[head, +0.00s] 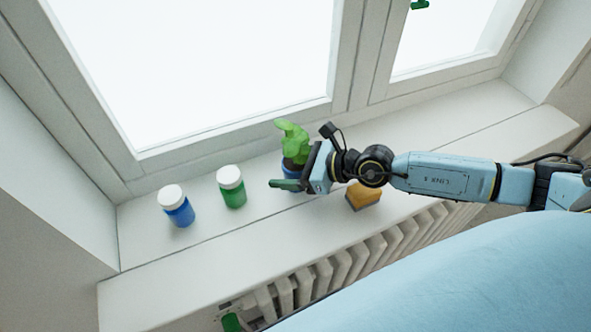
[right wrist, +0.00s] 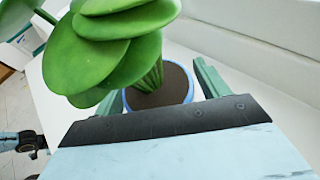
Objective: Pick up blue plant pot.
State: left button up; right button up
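The blue plant pot (head: 287,171) holds a green leafy plant (head: 292,140) and stands upright on the white windowsill. My right gripper (head: 290,180) is at the pot, with one finger showing on its near side and partly hiding it. In the right wrist view the pot's blue rim (right wrist: 191,80) and dark soil lie between the open fingers (right wrist: 158,88). The right finger is close beside the rim; the left one is mostly hidden by leaves. I cannot tell whether either finger touches the pot.
A green bottle (head: 232,190) and a blue bottle (head: 179,211), both with white caps, stand left of the pot. The window frame (head: 235,125) is behind; a radiator (head: 330,268) is below the sill (head: 170,278).

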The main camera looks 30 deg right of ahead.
jog(key=c, duration=0.9)
jog(key=shift+c, duration=0.7)
jog(key=shift+r, duration=0.1)
